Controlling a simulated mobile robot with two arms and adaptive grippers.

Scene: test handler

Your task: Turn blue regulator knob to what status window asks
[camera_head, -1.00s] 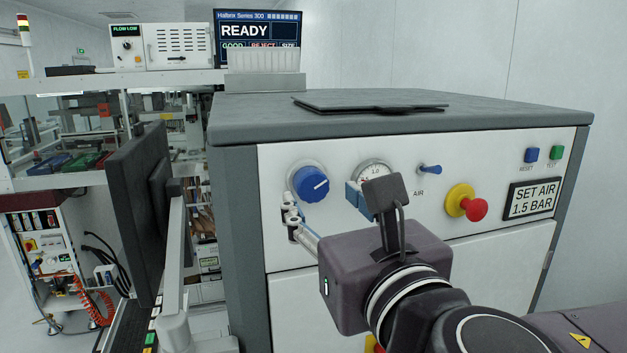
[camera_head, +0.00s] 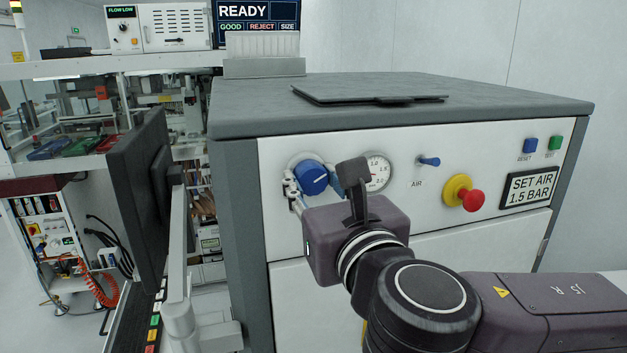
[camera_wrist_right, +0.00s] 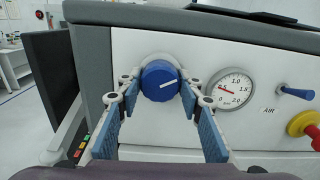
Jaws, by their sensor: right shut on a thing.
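The blue regulator knob (camera_head: 312,176) is on the machine's white front panel. In the right wrist view the knob (camera_wrist_right: 160,82) has a white mark pointing right and slightly up. My right gripper (camera_head: 316,184) is shut on it, with one blue-padded finger on each side. The pressure gauge (camera_wrist_right: 231,89) is just right of the knob; its needle points left and slightly up, but its exact reading is too small to tell. In the head view the gripper partly hides the gauge (camera_head: 378,172). The status window (camera_head: 532,189) reads "SET AIR 1.5 BAR". My left gripper is not in view.
Right of the gauge are the blue AIR toggle (camera_head: 429,161) and a red emergency button (camera_head: 473,200) on a yellow base. Blue RESET (camera_head: 530,144) and green (camera_head: 556,143) buttons sit above the window. A dark monitor (camera_head: 137,200) stands close on the left.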

